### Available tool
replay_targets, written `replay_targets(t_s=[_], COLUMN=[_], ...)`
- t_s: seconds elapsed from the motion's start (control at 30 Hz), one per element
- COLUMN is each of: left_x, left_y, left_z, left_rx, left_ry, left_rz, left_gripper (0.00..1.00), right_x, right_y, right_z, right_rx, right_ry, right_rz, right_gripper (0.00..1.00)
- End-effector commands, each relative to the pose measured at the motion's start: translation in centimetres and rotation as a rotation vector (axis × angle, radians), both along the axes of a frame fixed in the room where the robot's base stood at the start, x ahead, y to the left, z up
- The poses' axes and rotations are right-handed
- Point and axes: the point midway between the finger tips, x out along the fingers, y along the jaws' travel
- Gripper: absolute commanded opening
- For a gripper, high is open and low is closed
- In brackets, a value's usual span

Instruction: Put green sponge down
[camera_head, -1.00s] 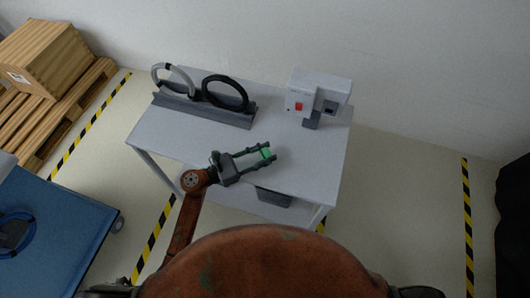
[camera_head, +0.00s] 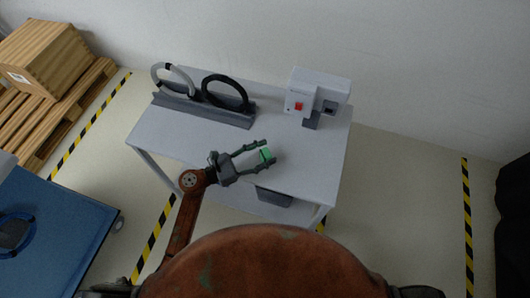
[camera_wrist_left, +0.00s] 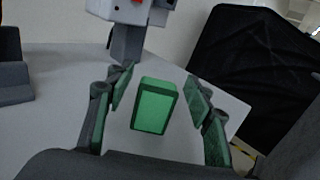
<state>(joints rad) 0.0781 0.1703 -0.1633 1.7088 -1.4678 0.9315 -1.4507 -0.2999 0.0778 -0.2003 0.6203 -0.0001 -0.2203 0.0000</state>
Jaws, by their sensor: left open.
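The green sponge (camera_head: 265,156) is on the grey table (camera_head: 190,135), near its front edge. In the left wrist view the sponge (camera_wrist_left: 154,105) stands between the two green-padded fingers, with a visible gap on each side. My left gripper (camera_head: 264,155) is open around the sponge and does not appear to touch it. In the left wrist view my left gripper (camera_wrist_left: 160,92) also shows both fingers spread. My right gripper is not in view.
A white device with a red switch (camera_head: 318,93) stands at the back right of the table. A grey rack (camera_head: 205,108) with a light and a black hose ring is at the back left. A blue cart (camera_head: 60,225) is at left.

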Motion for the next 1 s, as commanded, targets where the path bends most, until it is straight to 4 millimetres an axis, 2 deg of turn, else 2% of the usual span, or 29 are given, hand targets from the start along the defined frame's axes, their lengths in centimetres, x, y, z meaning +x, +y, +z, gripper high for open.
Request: replay_targets(t_s=[0.3, 0.5, 0.7, 1.0], left_x=[-2.9, -4.2, -4.8, -4.8], left_y=[6.2, 9.2, 10.3, 10.4], left_z=[-0.5, -0.4, -0.3, -0.3], left_rx=[0.006, 0.004, 0.003, 0.002], left_ry=[0.004, 0.003, 0.003, 0.002], left_rz=[0.002, 0.001, 0.001, 0.001], left_gripper=[0.48, 0.48, 0.48, 0.48], right_x=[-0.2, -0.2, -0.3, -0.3], right_y=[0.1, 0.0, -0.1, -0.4], right_z=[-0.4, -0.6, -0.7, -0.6], right_rx=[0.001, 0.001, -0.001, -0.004], right_ry=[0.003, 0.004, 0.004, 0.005], right_rz=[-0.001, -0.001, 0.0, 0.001], right_gripper=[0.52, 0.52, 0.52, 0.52])
